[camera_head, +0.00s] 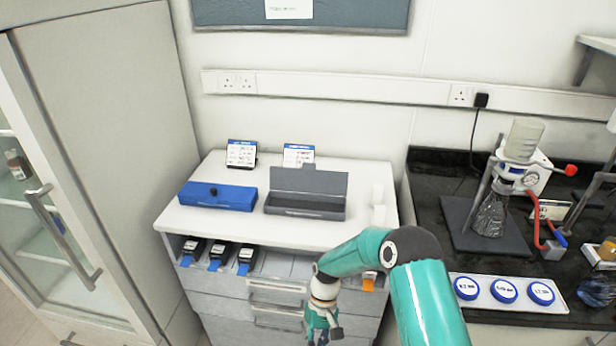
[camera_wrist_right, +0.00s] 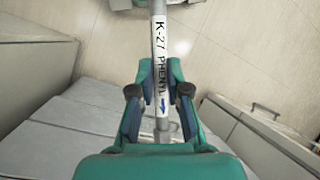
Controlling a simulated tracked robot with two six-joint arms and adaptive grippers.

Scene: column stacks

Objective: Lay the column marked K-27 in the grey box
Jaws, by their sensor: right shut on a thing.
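In the right wrist view a slim white column (camera_wrist_right: 160,50) runs down the middle, with the label "K-27 PHENYL" and a blue arrow. My right gripper (camera_wrist_right: 162,92) is shut on it, a finger on each side. In the head view my right gripper (camera_head: 322,335) hangs low in front of the drawers, at the bottom edge; I cannot make out the column there. The grey box (camera_head: 303,212) stands on the white bench top with its lid up at the back. Its dark inside looks empty. My left gripper is not in view.
A shut blue box (camera_head: 217,197) stands left of the grey box. Two label cards (camera_head: 241,153) stand behind them. Small white pieces (camera_head: 378,205) are at the bench's right edge. Blue-tagged column ends (camera_head: 217,255) show in the shelf below. Glassware (camera_head: 490,215) stands on the dark counter at right.

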